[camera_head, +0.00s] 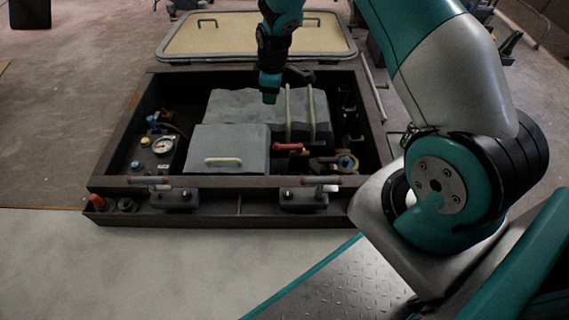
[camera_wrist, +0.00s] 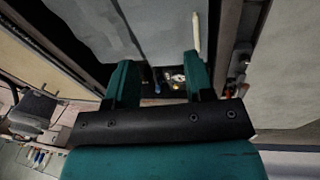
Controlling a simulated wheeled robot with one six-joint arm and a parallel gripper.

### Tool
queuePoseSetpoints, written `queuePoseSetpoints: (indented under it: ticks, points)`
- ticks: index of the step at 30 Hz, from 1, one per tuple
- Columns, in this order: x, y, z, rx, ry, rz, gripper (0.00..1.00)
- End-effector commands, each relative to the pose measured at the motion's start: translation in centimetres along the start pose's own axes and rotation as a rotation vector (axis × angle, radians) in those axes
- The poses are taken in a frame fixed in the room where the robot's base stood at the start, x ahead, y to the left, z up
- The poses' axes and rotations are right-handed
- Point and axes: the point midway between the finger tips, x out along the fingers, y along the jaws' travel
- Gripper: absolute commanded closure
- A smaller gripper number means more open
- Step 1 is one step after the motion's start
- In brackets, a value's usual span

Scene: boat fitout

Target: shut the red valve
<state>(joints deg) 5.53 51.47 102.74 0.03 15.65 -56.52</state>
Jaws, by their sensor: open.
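The red valve handle (camera_head: 288,147) lies about level inside the dark open bay, right of the grey box with the pale handle. Its body is too small to make out. My gripper (camera_head: 270,96) hangs above the bay, over the larger grey block, behind and a little left of the red handle and apart from it. In the wrist view my gripper (camera_wrist: 160,72) shows two teal fingers spread apart with nothing held between them. I cannot make out the red valve in the wrist view.
A grey box (camera_head: 227,142) and a larger grey block (camera_head: 236,103) fill the middle. Pale upright pipes (camera_head: 311,112) stand behind the valve. A brass-coloured round fitting (camera_head: 347,162) sits to its right. A gauge (camera_head: 163,146) is at left. The dark bay rim (camera_head: 230,182) crosses in front.

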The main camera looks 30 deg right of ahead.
Motion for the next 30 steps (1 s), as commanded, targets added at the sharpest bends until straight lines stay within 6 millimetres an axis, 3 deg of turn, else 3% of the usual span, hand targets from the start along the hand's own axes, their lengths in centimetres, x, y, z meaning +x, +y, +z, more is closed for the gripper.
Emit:
queuePoseSetpoints:
  ticks: [1, 3, 6, 17, 30]
  points:
    - [5.5, 0.2, 1.5, -0.016, -0.021, 0.008, 0.52]
    - [9.1, 0.8, 2.8, -0.043, -0.042, 0.022, 0.52]
    - [12.6, 1.3, 4.2, -0.073, -0.064, 0.036, 0.52]
    - [17.8, 1.6, 5.6, -0.096, -0.083, 0.044, 0.52]
    - [27.9, 2.0, 6.3, -0.095, -0.082, 0.044, 0.52]
